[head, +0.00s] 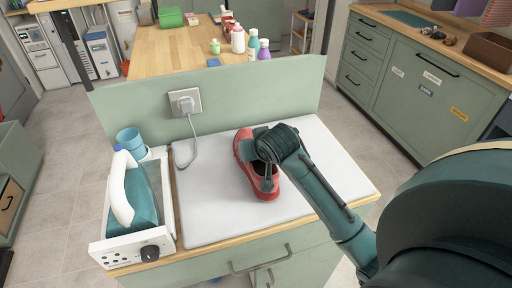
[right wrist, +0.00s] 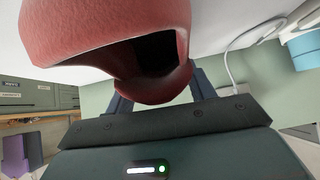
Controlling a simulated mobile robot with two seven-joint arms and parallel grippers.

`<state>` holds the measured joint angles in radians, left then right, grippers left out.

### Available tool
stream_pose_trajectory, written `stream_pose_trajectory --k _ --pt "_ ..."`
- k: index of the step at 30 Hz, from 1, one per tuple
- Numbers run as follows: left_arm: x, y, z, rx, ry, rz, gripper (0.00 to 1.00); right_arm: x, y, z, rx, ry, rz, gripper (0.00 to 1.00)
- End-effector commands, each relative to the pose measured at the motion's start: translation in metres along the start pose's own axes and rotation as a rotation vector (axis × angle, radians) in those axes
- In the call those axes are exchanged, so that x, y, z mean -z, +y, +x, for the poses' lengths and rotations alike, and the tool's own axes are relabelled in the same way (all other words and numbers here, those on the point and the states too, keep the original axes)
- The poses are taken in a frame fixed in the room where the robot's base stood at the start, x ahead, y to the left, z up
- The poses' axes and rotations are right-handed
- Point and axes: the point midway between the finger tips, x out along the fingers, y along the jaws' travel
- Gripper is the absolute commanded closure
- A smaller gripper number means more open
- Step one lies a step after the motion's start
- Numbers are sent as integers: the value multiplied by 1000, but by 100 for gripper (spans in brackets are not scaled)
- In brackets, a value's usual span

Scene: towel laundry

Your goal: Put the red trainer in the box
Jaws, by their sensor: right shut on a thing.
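The red trainer (head: 243,150) is over the white top of the cabinet in the middle of the head view. My right gripper (head: 266,172) comes down on it from the right and is shut on it; the gripper hides part of the shoe. In the right wrist view the trainer (right wrist: 100,38) fills the upper part, its dark opening showing, between the fingers of my right gripper (right wrist: 160,92). I cannot tell whether it touches the white top. My left gripper is not in view. I cannot tell which container is the box: a brown open one (head: 492,50) stands on the right counter.
A green panel with a socket (head: 185,101) rises behind. A wooden table (head: 155,60) beyond holds bottles and a green container (head: 170,17).

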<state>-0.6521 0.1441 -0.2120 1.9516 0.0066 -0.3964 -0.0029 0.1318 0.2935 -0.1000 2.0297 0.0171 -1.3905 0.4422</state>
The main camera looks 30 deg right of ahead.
Motion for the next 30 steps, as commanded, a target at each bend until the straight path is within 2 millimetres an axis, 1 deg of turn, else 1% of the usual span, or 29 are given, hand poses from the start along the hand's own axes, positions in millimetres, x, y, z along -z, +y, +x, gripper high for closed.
stream_pose_trajectory --k 6,7,15,24,26,29,30 --pt "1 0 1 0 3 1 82 -1 0 1 0 1 0 75" --pt "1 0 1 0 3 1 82 -2 0 2 0 -1 0 45" --pt "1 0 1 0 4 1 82 -1 0 1 0 0 0 23" --pt "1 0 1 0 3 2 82 1 0 -2 1 2 -1 23" --pt "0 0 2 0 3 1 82 1 0 -6 1 2 0 23" --pt "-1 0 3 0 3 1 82 0 -1 -22 2 3 -1 23" --pt "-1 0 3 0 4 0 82 0 -1 -30 3 4 -1 23"
